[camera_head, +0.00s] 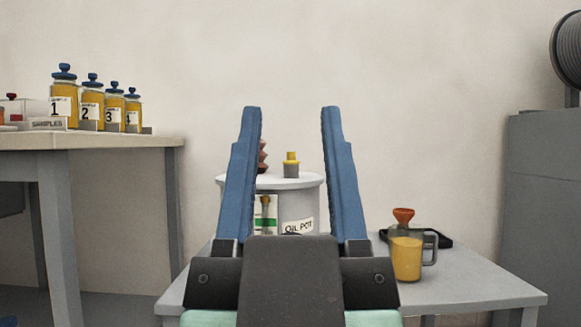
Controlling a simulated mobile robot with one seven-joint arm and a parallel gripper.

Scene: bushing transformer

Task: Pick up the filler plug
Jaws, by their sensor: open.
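The filler plug appears to be the small yellow cap (291,157) on a short grey neck on the lid of the white oil pot (310,192). It is upright and shows between the two blue fingers of my gripper (291,112). The fingers are wide apart, point forward and hold nothing. They are nearer to the camera than the pot; the exact distance to the plug cannot be told. A brown ribbed bushing (263,157) stands on the lid left of the plug, partly hidden by the left finger. The pot's lower front is partly hidden by my gripper.
The pot stands on a low grey table (460,287). To its right are a jug of yellow oil (406,258), an orange funnel (403,216) and a dark tray (437,239). A left bench (120,142) bears several sample bottles (91,106). A grey cabinet (545,200) stands right.

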